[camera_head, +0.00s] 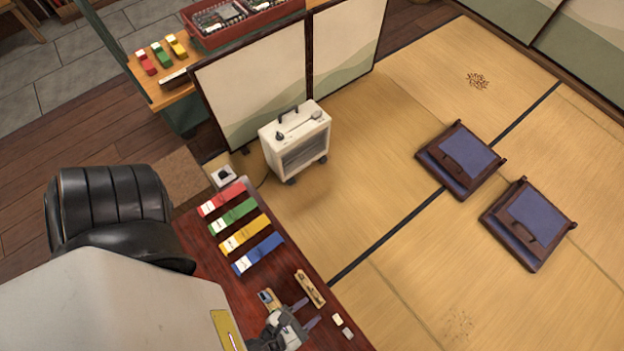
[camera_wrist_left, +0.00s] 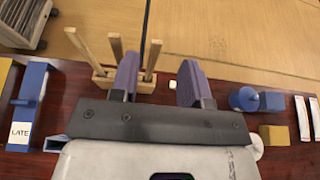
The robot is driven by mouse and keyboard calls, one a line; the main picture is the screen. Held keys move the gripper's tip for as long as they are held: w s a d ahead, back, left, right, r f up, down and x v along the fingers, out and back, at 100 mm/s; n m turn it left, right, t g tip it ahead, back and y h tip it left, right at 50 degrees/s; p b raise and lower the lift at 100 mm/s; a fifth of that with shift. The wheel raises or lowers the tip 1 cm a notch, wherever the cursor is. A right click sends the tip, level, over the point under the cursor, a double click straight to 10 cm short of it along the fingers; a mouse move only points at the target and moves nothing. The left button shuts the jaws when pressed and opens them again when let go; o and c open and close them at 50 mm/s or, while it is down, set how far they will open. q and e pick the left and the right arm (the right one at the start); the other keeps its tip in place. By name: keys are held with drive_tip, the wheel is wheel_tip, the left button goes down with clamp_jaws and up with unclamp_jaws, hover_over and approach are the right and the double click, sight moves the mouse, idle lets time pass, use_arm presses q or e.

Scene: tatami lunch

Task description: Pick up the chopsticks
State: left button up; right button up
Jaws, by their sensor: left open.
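My left gripper (camera_head: 306,314) is open, low over the dark red table near its right edge in the head view. Two slim white strips with red marks (camera_wrist_left: 304,118) lie at the far right of the wrist view. I cannot tell which of these are the chopsticks. My right gripper is not in view.
A blue cup-like object (camera_wrist_left: 243,99) and a yellow block (camera_wrist_left: 275,135) stand right of the gripper. A white heater (camera_head: 296,142) and floor seats (camera_head: 461,160) are beyond.

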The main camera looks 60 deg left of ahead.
sight(320, 300)
use_arm(q)
drive_tip(key=b+x, duration=0.1)
drive_tip(key=x, duration=0.1)
drive_tip(key=b+x, duration=0.2)
drive_tip(key=x, duration=0.1)
drive_tip(key=shift+w+a+f, duration=0.1)
drive_tip(key=shift+a+f, duration=0.05)
drive_tip(key=shift+a, duration=0.1)
clamp_jaws()
